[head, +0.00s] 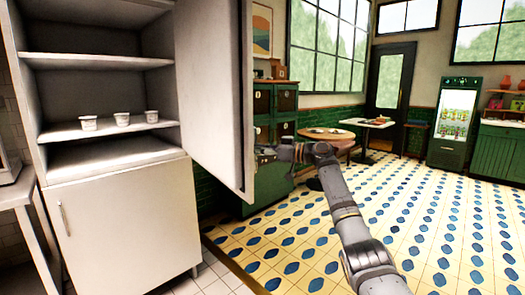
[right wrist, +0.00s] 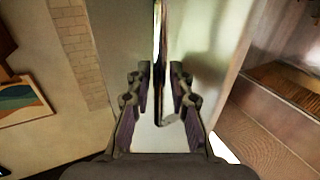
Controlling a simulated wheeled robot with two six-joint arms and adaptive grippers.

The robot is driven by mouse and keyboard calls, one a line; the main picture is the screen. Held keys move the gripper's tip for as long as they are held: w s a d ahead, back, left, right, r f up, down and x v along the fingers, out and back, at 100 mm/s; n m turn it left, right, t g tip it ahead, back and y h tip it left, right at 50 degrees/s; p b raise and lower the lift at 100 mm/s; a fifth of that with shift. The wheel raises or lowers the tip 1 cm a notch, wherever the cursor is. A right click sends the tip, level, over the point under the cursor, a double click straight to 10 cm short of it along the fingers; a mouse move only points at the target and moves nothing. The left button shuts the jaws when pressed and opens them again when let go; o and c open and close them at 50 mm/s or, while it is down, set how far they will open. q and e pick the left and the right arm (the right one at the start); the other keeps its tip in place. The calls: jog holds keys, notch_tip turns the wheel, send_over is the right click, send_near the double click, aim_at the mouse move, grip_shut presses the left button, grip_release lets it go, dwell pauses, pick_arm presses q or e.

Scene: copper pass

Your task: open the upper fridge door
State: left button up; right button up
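The fridge's upper door (head: 212,75) stands wide open, swung out to the right of its compartment, with its inner side toward me in the head view. My right gripper (head: 268,152) is just right of the door's free edge, fingers pointing at its outer side. In the right wrist view the two fingers of the right gripper (right wrist: 160,88) are spread apart. A narrow vertical bar, seemingly the door handle (right wrist: 160,40), lies in line with the gap between them; I see no clear contact. The door hides its outer face in the head view. My left gripper is out of view.
Three small white cups (head: 122,119) stand on a shelf inside the fridge. The lower fridge door (head: 120,225) is shut. A green cabinet (head: 275,105) stands behind the open door. A round table (head: 326,136) is farther back. The tiled floor at right is clear.

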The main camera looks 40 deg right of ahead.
jog(key=v, duration=1.2)
